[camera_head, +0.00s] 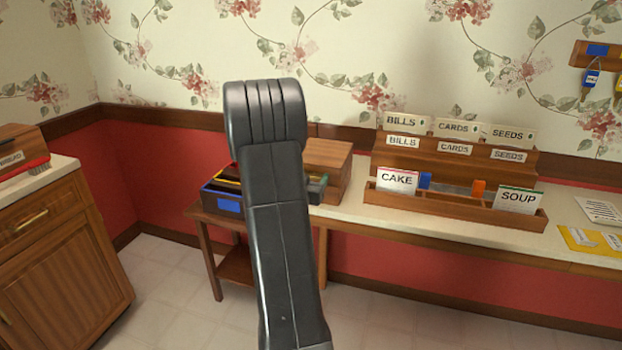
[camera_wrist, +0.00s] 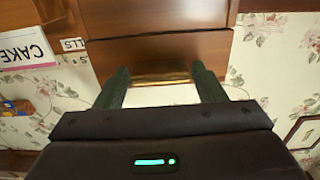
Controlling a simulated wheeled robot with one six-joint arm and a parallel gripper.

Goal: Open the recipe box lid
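The wooden recipe box (camera_head: 331,158) stands at the left end of the counter against the wall, partly hidden behind my arm in the head view. No gap at its lid shows from here. In the wrist view, which is upside down, brown wood of the box (camera_wrist: 155,48) fills the top middle, with a brass-coloured strip (camera_wrist: 148,78) across its edge. My gripper (camera_wrist: 160,74) is open, its two dark green fingers on either side of the strip. I cannot tell whether they touch it. In the head view only a bit of a finger shows beside my arm.
A wooden organizer (camera_head: 450,160) with BILLS, CARDS and SEEDS stands to the right, CAKE (camera_head: 397,180) and SOUP (camera_head: 515,201) cards in its front tray. A tray with a blue label (camera_head: 229,206) sits on a small table at left.

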